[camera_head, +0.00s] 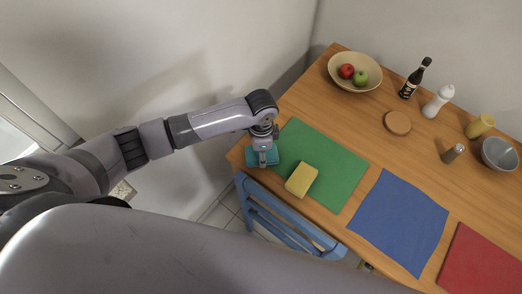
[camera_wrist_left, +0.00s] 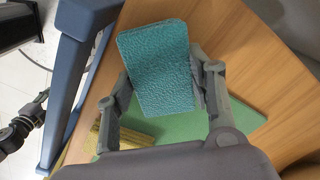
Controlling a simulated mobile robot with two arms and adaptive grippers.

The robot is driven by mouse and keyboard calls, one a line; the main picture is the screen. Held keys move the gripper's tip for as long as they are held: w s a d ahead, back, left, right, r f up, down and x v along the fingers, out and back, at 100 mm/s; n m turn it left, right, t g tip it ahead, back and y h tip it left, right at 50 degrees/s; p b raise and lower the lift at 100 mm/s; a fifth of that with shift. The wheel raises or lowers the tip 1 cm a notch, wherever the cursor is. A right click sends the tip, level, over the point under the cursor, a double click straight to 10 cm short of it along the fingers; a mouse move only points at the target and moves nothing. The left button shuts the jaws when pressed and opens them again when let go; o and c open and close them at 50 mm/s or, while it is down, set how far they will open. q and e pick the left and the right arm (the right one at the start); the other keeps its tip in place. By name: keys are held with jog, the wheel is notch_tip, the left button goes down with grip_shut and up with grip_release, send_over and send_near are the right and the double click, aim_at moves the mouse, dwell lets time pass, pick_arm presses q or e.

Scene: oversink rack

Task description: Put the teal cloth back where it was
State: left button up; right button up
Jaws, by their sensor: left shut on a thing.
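The teal cloth (camera_wrist_left: 160,68) is a small textured rectangle held upright between the fingers of my left gripper (camera_wrist_left: 165,85). In the head view my left gripper (camera_head: 263,150) is over the table's left corner, and the teal cloth (camera_head: 256,159) shows beneath it. The gripper is shut on the cloth. A green mat (camera_head: 335,160) lies just right of the gripper, and a yellow sponge (camera_head: 301,180) lies on that mat's near edge. Whether the cloth touches the table or mat cannot be told. My right gripper is not in view.
A blue mat (camera_head: 399,220) and a red mat (camera_head: 485,265) lie to the right on the wooden table (camera_head: 380,165). A bowl of fruit (camera_head: 340,80), bottles and a grey bowl (camera_head: 499,154) stand farther back. A blue chair (camera_head: 285,225) stands at the near edge.

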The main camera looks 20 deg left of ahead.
pick_arm(q)
jog(key=o, duration=0.6)
jog(key=shift+f, duration=0.15)
jog(key=o, duration=0.5)
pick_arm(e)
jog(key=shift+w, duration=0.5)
pick_arm(q)
jog(key=shift+r, duration=0.35)
notch_tip(320, 180, up, 12)
jog(key=shift+f, duration=0.15)
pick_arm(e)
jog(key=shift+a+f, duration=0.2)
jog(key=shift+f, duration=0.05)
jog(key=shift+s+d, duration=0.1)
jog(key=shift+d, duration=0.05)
